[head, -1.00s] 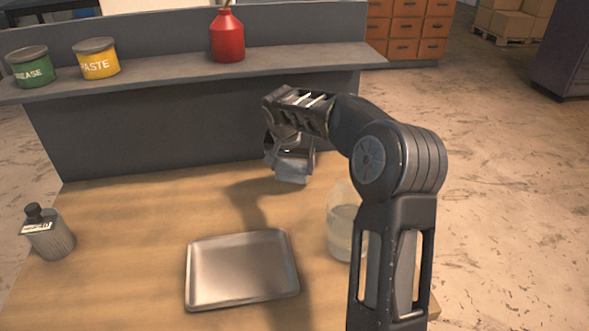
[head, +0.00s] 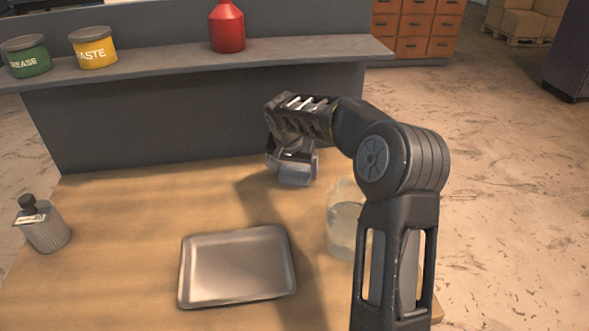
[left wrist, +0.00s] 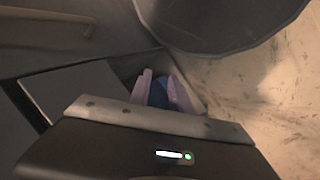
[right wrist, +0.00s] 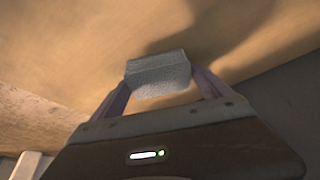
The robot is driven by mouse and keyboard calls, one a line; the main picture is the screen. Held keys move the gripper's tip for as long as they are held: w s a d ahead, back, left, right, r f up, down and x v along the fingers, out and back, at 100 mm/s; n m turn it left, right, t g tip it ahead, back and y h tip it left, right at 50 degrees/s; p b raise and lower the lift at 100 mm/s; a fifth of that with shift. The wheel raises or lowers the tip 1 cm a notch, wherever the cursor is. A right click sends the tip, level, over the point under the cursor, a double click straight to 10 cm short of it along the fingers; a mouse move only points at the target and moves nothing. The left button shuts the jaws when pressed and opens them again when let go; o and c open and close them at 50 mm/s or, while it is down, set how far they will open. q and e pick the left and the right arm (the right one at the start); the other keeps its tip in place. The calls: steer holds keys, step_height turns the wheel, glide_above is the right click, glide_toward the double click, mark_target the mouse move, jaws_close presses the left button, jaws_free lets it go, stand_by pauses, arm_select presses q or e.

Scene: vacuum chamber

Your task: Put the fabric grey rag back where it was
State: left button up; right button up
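The grey rag (head: 296,174) is a small, pale grey fabric piece in my right gripper. In the right wrist view the rag (right wrist: 158,74) sits between the two fingers of my right gripper (right wrist: 160,80), which is shut on it. The head view shows my right gripper (head: 292,160) pointing down above the back of the wooden table. A shadow lies on the wood beside it; I cannot tell the exact gap to the table. My left gripper (left wrist: 163,86) shows only in the left wrist view, with its fingers a little apart and no held object clear between them.
A metal tray (head: 238,265) lies at the table's front middle. A clear jar (head: 343,222) stands right of it, partly behind my right arm. A grey bottle (head: 44,226) is at left. A green can (head: 27,58), a yellow can (head: 94,50) and a red bottle (head: 227,28) stand on the raised shelf.

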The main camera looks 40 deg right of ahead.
steer(key=shift+o, duration=1)
steer(key=shift+r, duration=0.1)
steer(key=shift+r+p, duration=0.25)
steer(key=shift+p, duration=0.1)
steer(key=v, duration=1.1)
steer(key=shift+r+b, duration=0.35)
steer(key=shift+b, duration=0.1)
steer(key=shift+s+a, duration=0.15)
